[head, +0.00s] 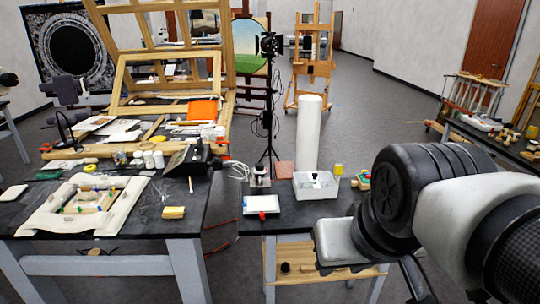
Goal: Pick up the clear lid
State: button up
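I cannot make out a clear lid for certain. A whitish, see-through-looking box (302,187) stands on the small dark table in the middle, with small dark and pale items inside. A flat pale rectangular item (261,202) lies to its left, with a small red object at its front edge. It is too small to tell whether either one includes the lid. My arm fills the right foreground and covers the right part of this table. My gripper's fingers do not show.
A tall white cylinder (309,132) and a black light stand (270,110) rise behind the small table. A gap separates the two tables. An easel (313,68) stands farther back.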

aim_at(323, 179)
jog(key=i+l, duration=0.2)
jog(key=i, duration=0.2)
jog(key=i+l, duration=0.2)
jog(key=i, duration=0.2)
jog(key=i+l, duration=0.2)
jog(key=i, duration=0.2)
jog(key=i+l, duration=0.2)
jog(key=i, duration=0.2)
